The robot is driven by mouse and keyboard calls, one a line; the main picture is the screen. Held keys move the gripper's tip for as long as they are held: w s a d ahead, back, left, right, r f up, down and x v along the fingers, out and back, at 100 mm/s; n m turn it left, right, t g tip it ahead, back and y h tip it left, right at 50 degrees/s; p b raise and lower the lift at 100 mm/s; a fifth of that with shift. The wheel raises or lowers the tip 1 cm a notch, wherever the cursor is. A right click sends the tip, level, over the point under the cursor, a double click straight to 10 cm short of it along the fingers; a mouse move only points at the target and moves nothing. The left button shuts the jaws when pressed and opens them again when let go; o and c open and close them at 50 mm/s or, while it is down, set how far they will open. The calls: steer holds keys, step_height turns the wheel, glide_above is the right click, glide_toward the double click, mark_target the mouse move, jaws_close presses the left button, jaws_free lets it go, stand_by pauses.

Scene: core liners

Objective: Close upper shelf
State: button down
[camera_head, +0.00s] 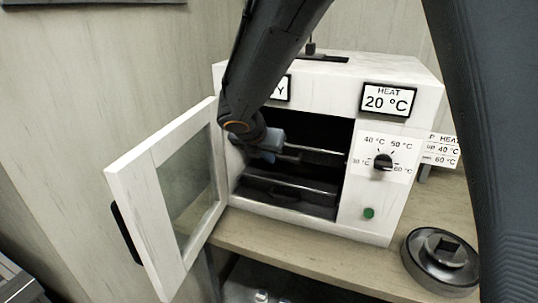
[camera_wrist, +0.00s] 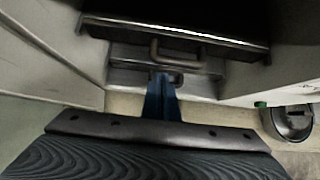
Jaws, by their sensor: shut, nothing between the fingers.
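A white heating cabinet (camera_head: 400,75) stands on a wooden surface with its windowed door (camera_head: 150,215) swung open to the left. Inside, the upper shelf (camera_head: 318,156) shows as a metal edge, partly hidden by my gripper. It crosses the top of the wrist view (camera_wrist: 180,30), with a handle loop below its edge. The lower shelf (camera_head: 305,186) has a dark handle and sits beneath it. My gripper (camera_head: 282,146) is at the cabinet's opening, in front of the upper shelf. Its blue fingers (camera_wrist: 162,84) are together and empty, near the handles; I cannot tell whether they touch.
The open door stands close to the left of my arm. The control panel with a knob (camera_head: 383,161) and a green button (camera_head: 369,213) is to the right of the opening. A round dark metal object (camera_head: 440,260) sits on the wooden surface (camera_head: 300,256) at the right.

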steer(key=s+f+b+v, duration=0.1)
steer(key=b+v, duration=0.1)
steer(key=v, duration=0.9)
steer(key=s+d+f+m+g+y+b, duration=0.1)
steer(key=s+d+f+m, duration=0.4)
steer(key=m, duration=0.5)
steer(key=s+d+f+m+g+b, duration=0.1)
steer(key=s+d+f+m+g, duration=0.2)
steer(key=d+m, duration=0.7)
steer(key=s+d+f+m+g+y, duration=0.1)
steer(key=s+d+f+m+g, duration=0.1)
steer(key=s+d+f+m, duration=0.5)
step_height(320, 180, down, 4)
steer(key=d+m, duration=0.1)
steer(key=m, duration=0.4)
steer(key=shift+y+b, duration=0.3)
steer(key=shift+b, duration=0.1)
